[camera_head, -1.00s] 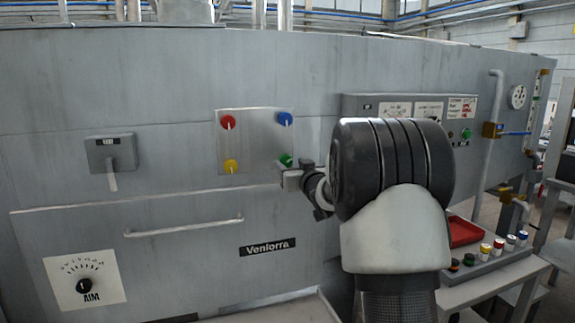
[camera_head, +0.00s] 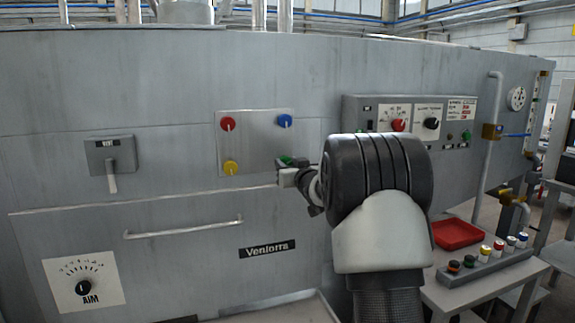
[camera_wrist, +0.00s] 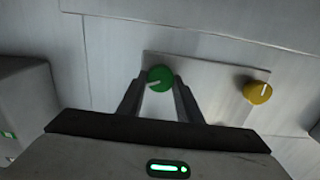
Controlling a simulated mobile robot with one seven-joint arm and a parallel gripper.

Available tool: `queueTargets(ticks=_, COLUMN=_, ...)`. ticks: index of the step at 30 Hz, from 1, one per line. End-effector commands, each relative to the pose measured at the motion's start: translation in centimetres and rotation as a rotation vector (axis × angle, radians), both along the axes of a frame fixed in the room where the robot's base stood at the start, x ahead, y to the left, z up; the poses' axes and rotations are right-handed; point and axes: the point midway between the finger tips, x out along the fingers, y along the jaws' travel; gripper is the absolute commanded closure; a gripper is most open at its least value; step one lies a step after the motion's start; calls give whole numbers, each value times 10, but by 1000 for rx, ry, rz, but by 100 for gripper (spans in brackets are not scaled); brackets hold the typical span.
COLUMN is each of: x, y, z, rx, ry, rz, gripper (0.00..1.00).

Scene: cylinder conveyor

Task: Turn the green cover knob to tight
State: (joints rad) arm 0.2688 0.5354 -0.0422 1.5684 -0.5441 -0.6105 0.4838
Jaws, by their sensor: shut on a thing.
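The green cover knob (camera_head: 286,160) sits at the lower right corner of a square metal cover plate (camera_head: 257,141) on the machine's front. My gripper (camera_head: 290,176) is at the knob, partly hiding it in the head view. In the wrist view my gripper (camera_wrist: 160,88) has a finger on each side of the green knob (camera_wrist: 160,74) and is shut on it. A white pointer line shows on the knob's face, slightly tilted. The plate's other corners carry a red knob (camera_head: 228,123), a blue knob (camera_head: 285,120) and a yellow knob (camera_head: 231,168).
A control panel (camera_head: 361,108) with dials is right of the plate, partly behind my arm. A lever box (camera_head: 110,155) is at left and a handle bar (camera_head: 183,228) below. A red tray (camera_head: 457,234) and several small coloured cylinders (camera_head: 485,252) sit at lower right.

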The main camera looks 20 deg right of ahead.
Motion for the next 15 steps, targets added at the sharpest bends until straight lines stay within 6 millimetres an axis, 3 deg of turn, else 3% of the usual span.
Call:
queueTargets(ticks=8, x=0, y=-1, z=2, rx=85, ry=1, rz=-1, gripper=90)
queueTargets(ticks=15, x=0, y=-2, z=3, rx=269, ry=1, rz=-1, gripper=90)
